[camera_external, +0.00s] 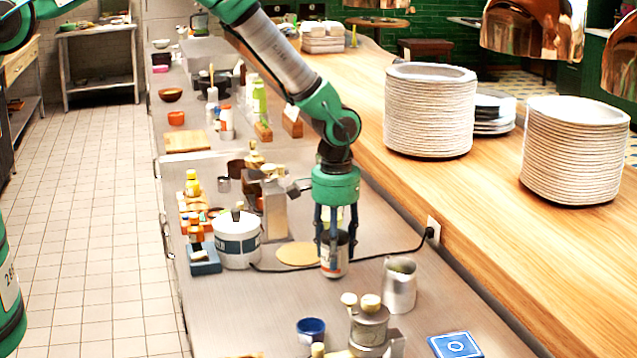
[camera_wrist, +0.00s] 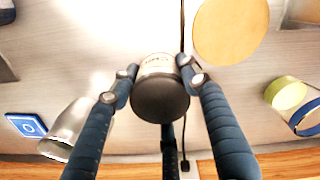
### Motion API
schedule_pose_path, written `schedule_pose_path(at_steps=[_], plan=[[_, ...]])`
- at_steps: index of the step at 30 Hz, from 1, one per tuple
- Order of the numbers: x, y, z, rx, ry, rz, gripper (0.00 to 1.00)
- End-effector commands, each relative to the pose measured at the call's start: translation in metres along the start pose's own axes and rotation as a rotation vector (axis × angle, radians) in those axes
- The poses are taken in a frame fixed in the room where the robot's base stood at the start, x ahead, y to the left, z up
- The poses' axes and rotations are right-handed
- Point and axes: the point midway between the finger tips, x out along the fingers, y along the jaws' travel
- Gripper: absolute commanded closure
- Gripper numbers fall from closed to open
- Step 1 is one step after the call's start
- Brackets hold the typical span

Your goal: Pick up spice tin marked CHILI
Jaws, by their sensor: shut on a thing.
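A small spice tin (camera_external: 334,262) with a dark round top and a pale label with some red stands upright between the fingers of my gripper (camera_external: 334,240). Its lettering is too small to read as CHILI. In the wrist view the dark top of the tin (camera_wrist: 160,100) sits between the fingers of my gripper (camera_wrist: 160,82), which are shut on its sides. I cannot tell whether its base touches the steel counter (camera_external: 250,310).
A steel pitcher (camera_external: 399,287) stands close to the right. A tan round mat (camera_external: 297,254) lies to the left, with a white tub (camera_external: 237,240) beyond it. A black cord (camera_external: 395,252) runs behind the tin. A blue box (camera_external: 455,345) and blue cup (camera_external: 311,330) are nearer.

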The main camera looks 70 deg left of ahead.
Motion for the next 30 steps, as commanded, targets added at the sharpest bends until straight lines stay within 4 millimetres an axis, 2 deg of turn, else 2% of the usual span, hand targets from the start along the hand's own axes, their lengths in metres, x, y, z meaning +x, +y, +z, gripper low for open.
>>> schedule_pose_path(at_steps=[8, 30], plan=[[-0.030, 0.000, -0.001, 0.000, 0.003, 0.002, 0.85], [-0.038, -0.067, 0.100, 0.000, 0.001, 0.000, 0.85]])
